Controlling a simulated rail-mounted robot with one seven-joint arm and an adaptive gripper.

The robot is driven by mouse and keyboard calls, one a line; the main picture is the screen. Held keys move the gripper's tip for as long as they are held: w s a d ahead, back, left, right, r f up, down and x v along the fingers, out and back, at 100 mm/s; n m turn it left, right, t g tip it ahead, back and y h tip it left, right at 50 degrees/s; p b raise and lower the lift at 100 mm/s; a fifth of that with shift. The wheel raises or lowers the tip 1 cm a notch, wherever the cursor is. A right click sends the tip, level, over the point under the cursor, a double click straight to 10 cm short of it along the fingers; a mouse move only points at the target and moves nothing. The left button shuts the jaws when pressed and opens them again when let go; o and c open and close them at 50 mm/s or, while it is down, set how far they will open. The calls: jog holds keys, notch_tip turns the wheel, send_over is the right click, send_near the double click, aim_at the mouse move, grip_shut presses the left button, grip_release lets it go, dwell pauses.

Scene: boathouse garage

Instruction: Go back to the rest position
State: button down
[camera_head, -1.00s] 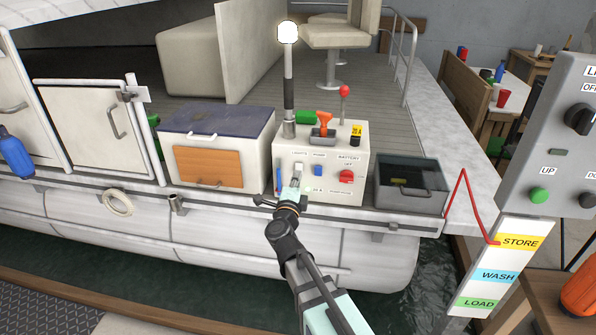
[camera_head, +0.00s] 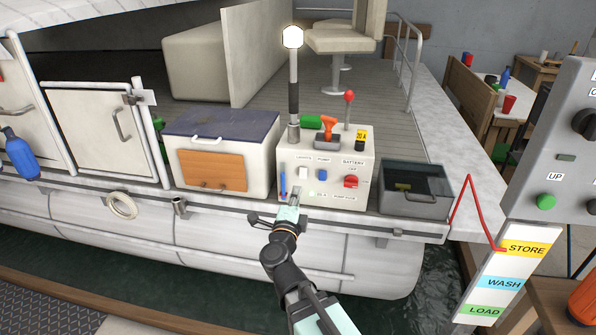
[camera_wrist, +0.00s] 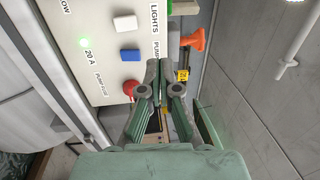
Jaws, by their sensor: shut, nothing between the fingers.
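My gripper (camera_head: 292,203) is in front of the lower part of the white switch box (camera_head: 336,190) on the boat's edge in the head view. The gripper is shut and empty. I cannot tell whether the fingertips touch the box.
A white cooler with a dark lid (camera_head: 222,125) stands left of the box, a dark open bin (camera_head: 415,204) right of it. A lamp pole (camera_head: 294,75) and red-knobbed lever (camera_head: 349,100) rise from the box. A control panel (camera_head: 555,140) stands at right. Water lies below.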

jog(key=shift+a, duration=0.1)
jog(key=s+a+f+n+g+y, duration=0.1)
jog(key=a+f+n+g+y, duration=0.15)
jog(key=a+n+y, duration=0.3)
jog(key=s+a+f+n+g+y, duration=0.1)
jog(key=a+f+n+y, duration=0.2)
jog(key=a+n+y, duration=0.25)
jog(key=s+d+f+n+g, duration=0.1)
jog(key=s+f+n+g, duration=0.25)
jog(key=f, duration=0.75)
jog(key=s+f+n+g, duration=0.3)
jog(key=f+n+g, duration=0.15)
jog(key=f, duration=0.55)
jog(key=s+d+f+n+g+h+p, duration=0.15)
jog(key=s+d+f+g+h, duration=0.55)
jog(key=s+d+f, duration=0.95)
jog(key=s+d+f+g, duration=0.2)
jog(key=s+d+f, duration=0.1)
jog(key=s, duration=0.4)
jog(key=s+d+f+g, duration=0.3)
jog(key=s+d+f, duration=0.1)
jog(key=s, duration=0.3)
jog(key=s+d+f+g+h, duration=0.1)
jog(key=s+d+f+g, duration=0.1)
jog(key=s+d, duration=0.4)
jog(key=shift+s+f+m+p, duration=0.35)
jog(key=shift+s+f, duration=0.35)
jog(key=shift+s, duration=0.2)
